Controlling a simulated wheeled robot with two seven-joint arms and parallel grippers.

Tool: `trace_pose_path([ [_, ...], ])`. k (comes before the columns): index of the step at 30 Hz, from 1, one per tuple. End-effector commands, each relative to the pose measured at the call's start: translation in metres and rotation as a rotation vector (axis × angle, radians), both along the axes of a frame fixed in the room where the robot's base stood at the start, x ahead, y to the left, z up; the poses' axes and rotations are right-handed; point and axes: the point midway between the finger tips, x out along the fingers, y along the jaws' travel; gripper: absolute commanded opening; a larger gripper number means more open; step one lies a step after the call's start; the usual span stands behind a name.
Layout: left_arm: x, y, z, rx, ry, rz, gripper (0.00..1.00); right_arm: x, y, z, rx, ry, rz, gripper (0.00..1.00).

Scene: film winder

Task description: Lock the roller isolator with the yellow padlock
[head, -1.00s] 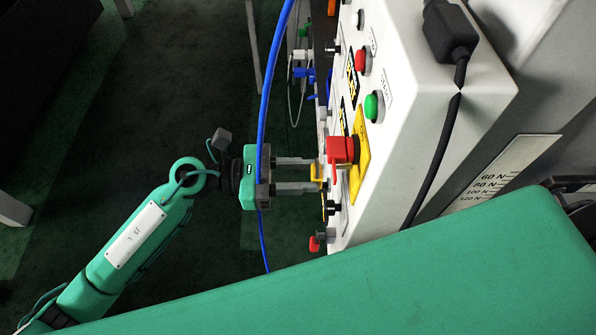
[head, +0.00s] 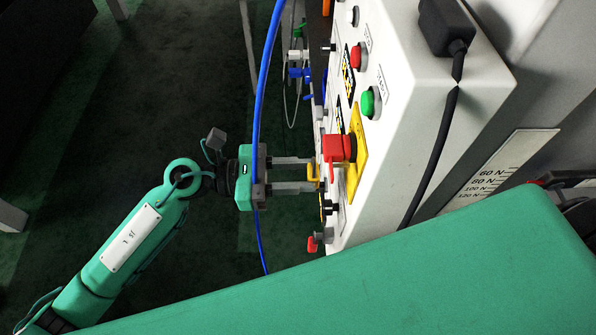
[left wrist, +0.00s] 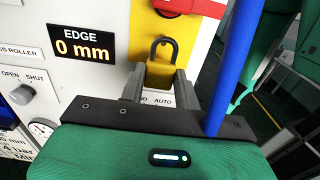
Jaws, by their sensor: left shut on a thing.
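The yellow padlock (left wrist: 160,74) with its dark shackle is between the fingers of my left gripper (left wrist: 162,90) in the left wrist view. In the head view my left gripper (head: 298,173) is shut on the padlock (head: 313,174) at the panel face. The shackle points at the yellow plate (head: 357,170) below the red isolator handle (head: 338,149); the handle also shows at the top of the left wrist view (left wrist: 190,5). I cannot tell whether the shackle passes through the handle's hole. My right gripper is not in view.
The white cabinet (head: 440,120) carries a green button (head: 370,102), a red button (head: 358,57) and a black cable (head: 437,150). A blue hose (head: 257,100) runs past my left gripper and close by it in the left wrist view (left wrist: 232,65). A green surface (head: 400,270) fills the lower front.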

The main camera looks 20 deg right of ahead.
Motion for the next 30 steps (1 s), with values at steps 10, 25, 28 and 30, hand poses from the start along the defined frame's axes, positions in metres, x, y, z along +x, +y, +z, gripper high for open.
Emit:
trace_pose_path([
  [10, 0.000, -0.001, 0.000, 0.000, 0.000, 0.000, 0.08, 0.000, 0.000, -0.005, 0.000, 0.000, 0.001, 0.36],
  [25, -0.005, -0.018, 0.000, -0.001, -0.001, 0.000, 0.08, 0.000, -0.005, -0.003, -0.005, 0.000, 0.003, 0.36],
  [28, -0.006, -0.021, 0.000, -0.001, -0.001, 0.000, 0.08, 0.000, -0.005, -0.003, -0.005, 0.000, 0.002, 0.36],
  [30, -0.006, -0.023, 0.001, -0.001, -0.001, 0.000, 0.08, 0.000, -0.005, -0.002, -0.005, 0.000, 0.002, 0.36],
])
